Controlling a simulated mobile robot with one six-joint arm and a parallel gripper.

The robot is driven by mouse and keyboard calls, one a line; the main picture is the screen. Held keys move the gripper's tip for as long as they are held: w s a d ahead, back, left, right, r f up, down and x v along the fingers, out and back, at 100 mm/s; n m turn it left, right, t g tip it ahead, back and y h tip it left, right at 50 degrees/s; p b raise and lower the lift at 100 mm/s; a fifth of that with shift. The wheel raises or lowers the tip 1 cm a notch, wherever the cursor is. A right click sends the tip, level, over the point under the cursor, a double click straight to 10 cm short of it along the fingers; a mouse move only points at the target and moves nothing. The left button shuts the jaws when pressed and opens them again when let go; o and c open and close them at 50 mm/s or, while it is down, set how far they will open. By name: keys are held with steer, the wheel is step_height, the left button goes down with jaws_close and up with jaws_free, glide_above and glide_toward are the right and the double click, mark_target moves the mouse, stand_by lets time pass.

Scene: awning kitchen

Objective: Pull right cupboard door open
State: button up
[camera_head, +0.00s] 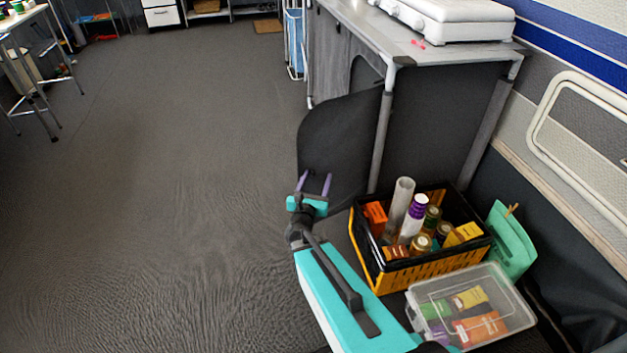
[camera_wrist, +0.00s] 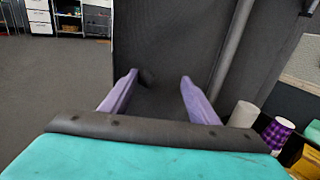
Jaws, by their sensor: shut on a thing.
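The right cupboard door (camera_head: 338,135) is a dark fabric flap with a rounded upper corner. It stands out to the left from the front leg of the grey kitchen cupboard (camera_head: 445,125), swung away from the front. My gripper (camera_head: 314,183) is at the flap's lower part, its purple fingers pointing at it. In the wrist view the dark door (camera_wrist: 180,45) fills the middle, and the fingers of my gripper (camera_wrist: 160,82) stand apart, shut on the door. A small dark spot shows beside the left fingertip. Exactly where the fingers grip is hard to see.
A black and orange crate (camera_head: 375,268) of bottles and packets and a clear lidded box (camera_head: 430,305) lie right of my arm. A white stove (camera_head: 455,18) sits on the cupboard. The floor to the left is clear.

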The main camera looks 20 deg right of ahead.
steer(key=shift+s+d+h, duration=0.2)
steer(key=shift+d+h, duration=0.1)
steer(key=shift+d, duration=0.2)
steer(key=shift+c, duration=0.2)
steer(key=shift+s+a, duration=0.25)
steer(key=shift+s, duration=0.1)
steer(key=shift+c, duration=0.9)
steer(key=p+v, duration=0.9)
steer(key=v, duration=0.4)
steer(key=shift+w+a+r, duration=0.2)
steer(key=shift+a+r, duration=0.05)
steer(key=shift+a, duration=0.2)
steer(key=shift+d+r, duration=0.1)
